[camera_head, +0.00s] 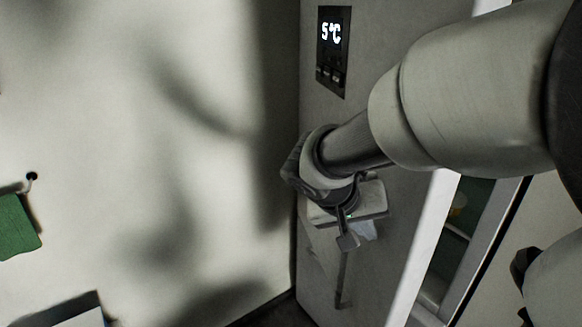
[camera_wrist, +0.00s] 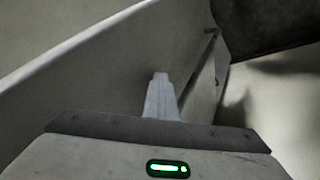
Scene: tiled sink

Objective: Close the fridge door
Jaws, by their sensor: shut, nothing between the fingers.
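The fridge door (camera_head: 385,265) is a grey panel with a lit 5°C display (camera_head: 331,34) and a long dark handle (camera_head: 342,280). It stands open: a gap shows past its white edge, with the fridge interior (camera_head: 462,225) behind it. My gripper (camera_head: 367,231) is in front of the door's outer face, to the right of the handle. In the wrist view the pale fingers (camera_wrist: 160,76) are together with nothing between them, pointing toward the door panel (camera_wrist: 110,85). The handle (camera_wrist: 203,68) runs to their right there. I cannot tell whether the fingertips touch the door.
A pale wall (camera_head: 130,110) stands to the left, close to the door's handle side. A white-topped thing (camera_head: 80,316) is at the lower left. Shelves show inside the fridge.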

